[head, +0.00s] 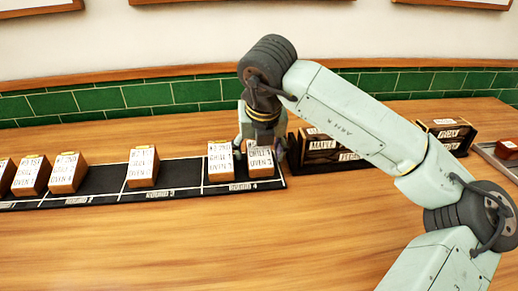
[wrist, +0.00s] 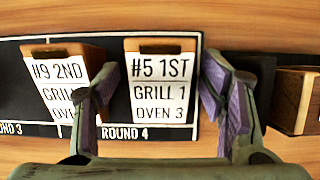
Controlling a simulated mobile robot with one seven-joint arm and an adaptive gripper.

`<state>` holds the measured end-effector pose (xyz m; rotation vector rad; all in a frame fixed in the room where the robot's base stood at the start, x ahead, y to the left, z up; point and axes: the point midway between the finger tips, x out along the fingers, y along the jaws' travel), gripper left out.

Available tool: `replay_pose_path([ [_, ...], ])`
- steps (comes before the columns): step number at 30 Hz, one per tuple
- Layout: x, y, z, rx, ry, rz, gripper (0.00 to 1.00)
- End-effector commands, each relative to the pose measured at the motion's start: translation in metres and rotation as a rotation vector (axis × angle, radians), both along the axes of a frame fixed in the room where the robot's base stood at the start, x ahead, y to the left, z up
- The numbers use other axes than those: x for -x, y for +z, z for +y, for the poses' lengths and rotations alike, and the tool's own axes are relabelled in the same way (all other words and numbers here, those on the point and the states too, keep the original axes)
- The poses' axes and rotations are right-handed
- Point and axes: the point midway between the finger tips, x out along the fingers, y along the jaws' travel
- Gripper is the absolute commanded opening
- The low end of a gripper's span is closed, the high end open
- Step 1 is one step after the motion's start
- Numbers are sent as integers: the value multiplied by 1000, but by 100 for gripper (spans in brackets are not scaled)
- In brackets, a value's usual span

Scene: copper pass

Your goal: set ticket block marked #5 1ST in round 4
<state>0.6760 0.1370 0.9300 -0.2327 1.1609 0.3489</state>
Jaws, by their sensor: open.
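The ticket block marked #5 1ST (wrist: 160,85) is a wooden block with a white label reading GRILL 1, OVEN 3. It stands in the right part of the Round 4 section (wrist: 125,133) of the black board (head: 110,183). In the head view the block (head: 260,160) is partly hidden by my gripper (head: 262,148). My gripper (wrist: 160,78) is open, with one finger on each side of the block. I cannot tell whether the fingers touch it. The block marked #9 2ND (wrist: 66,75) stands just left, partly behind the left finger.
More ticket blocks stand left along the board, including one in Round 3 (head: 142,166). Right of the board is a dark wooden rack (head: 320,150) with labels, close to the right finger. The green tiled wall (head: 100,98) is behind. The front counter (head: 200,240) is clear.

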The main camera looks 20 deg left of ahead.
Motion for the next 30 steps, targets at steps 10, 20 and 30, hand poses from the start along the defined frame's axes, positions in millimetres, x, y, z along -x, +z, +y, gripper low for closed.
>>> replay_pose_path([
  [10,12,42,-6,1,0,-5,65],
  [20,36,101,-15,1,-2,-1,65],
  [30,43,114,-18,0,0,0,65],
])
